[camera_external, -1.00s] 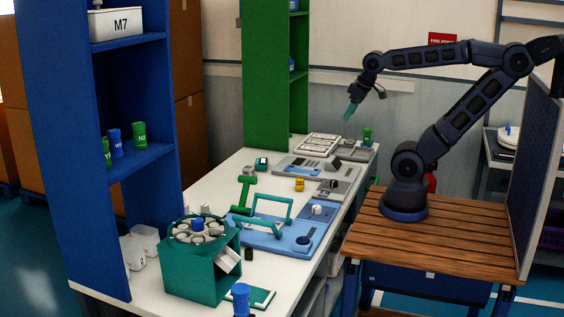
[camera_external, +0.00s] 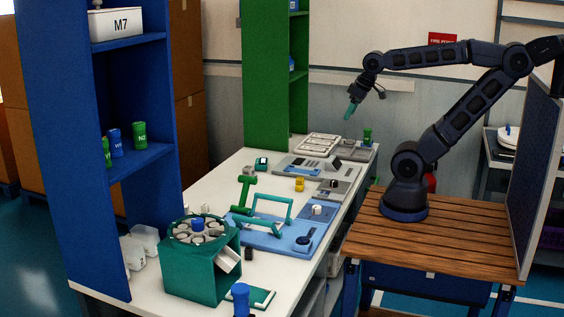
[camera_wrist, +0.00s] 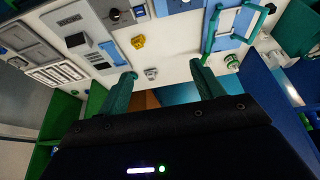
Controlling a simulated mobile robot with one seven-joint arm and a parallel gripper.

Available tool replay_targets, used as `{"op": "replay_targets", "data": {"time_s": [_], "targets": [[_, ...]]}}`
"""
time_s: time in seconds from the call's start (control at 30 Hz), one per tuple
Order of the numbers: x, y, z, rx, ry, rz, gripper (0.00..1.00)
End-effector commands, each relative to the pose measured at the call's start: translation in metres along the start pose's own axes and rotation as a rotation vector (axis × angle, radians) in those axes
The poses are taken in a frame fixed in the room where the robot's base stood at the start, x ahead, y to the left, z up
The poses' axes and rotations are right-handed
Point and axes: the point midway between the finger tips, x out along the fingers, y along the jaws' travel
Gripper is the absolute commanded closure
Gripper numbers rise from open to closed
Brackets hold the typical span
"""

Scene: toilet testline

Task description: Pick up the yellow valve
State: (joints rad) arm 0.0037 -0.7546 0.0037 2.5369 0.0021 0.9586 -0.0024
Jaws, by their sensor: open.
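The yellow valve (camera_external: 299,184) is a small yellow piece on the white table, between the grey panels and the blue tray. It also shows in the wrist view (camera_wrist: 138,42), near the top, beyond my fingertips and between the grey panel and the blue tray. My gripper (camera_external: 350,111) is high above the far end of the table, well apart from the valve. In the wrist view its two green fingers (camera_wrist: 163,76) are spread wide with nothing between them.
A blue tray (camera_external: 262,239) with teal handles lies nearer the camera. Grey panels (camera_external: 336,186) lie beyond the valve. A green hammer-shaped piece (camera_external: 246,190) stands to its left.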

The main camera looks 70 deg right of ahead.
Motion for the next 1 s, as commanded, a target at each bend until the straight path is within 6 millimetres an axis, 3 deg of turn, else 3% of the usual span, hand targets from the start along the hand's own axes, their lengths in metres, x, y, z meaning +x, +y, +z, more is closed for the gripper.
{"op": "replay_targets", "data": {"time_s": [0.1,0.2,0.57,1.0], "targets": [[0.0,0.0,0.0,0.0,0.0,0.0,0.33],[0.0,0.0,0.0,0.0,0.0,0.0,0.42],[0.006,0.003,-0.005,-0.031,-0.013,0.016,0.42],[0.077,0.036,-0.055,-0.444,-0.166,0.162,0.42]]}}
